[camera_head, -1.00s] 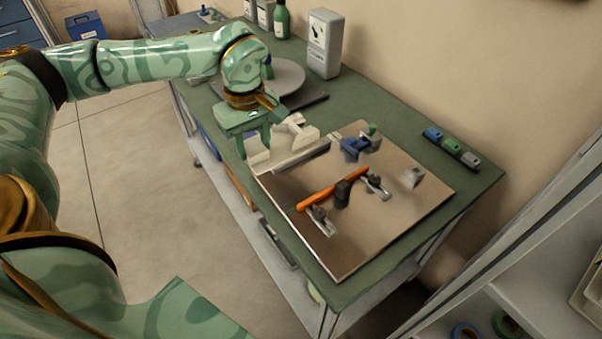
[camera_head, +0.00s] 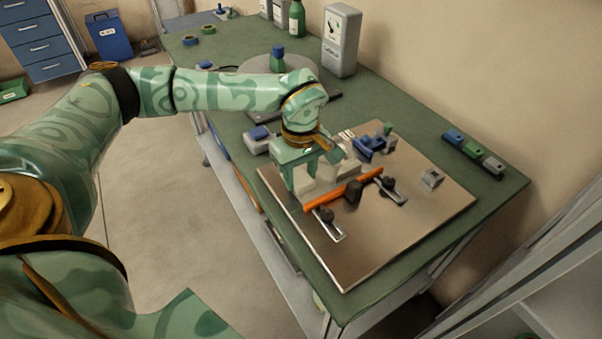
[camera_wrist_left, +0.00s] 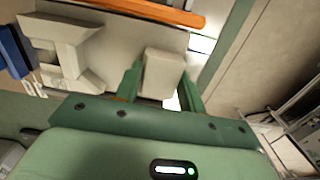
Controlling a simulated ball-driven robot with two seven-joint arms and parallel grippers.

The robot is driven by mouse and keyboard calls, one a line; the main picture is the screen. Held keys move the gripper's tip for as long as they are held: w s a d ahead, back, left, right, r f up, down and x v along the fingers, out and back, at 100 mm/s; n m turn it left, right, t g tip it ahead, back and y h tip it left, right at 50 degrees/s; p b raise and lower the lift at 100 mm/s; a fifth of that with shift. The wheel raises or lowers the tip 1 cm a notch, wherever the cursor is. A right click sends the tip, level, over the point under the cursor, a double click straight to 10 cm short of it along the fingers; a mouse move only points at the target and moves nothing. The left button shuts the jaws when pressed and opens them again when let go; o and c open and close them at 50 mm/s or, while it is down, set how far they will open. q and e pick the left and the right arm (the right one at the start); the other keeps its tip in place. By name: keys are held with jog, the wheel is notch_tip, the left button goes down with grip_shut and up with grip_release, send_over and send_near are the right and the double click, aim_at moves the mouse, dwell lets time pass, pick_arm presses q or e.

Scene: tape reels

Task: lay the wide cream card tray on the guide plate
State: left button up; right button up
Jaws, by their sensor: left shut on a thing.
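The wide cream card tray (camera_head: 328,172) is in my left gripper (camera_head: 303,181), over the left part of the brown guide plate (camera_head: 395,240). In the left wrist view, the gripper's two green fingers (camera_wrist_left: 160,85) stand on either side of a cream block of the tray (camera_wrist_left: 163,68), with the tray's angular part (camera_wrist_left: 65,45) to the left. The tray lies along the orange bar (camera_head: 340,192), close to it. I cannot tell whether its underside touches the plate. The gripper hides part of the tray. My right gripper is not in view.
A blue clamp-like part (camera_head: 370,146) and black knobs (camera_head: 353,193) stand on the plate near the tray. A small grey block (camera_head: 432,178) is at the plate's right. The plate's front is clear.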

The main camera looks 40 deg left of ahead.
pick_arm(q)
jog(key=shift+f, duration=0.1)
jog(key=o, duration=1.1)
notch_tip(320, 180, up, 12)
jog(key=p, duration=0.4)
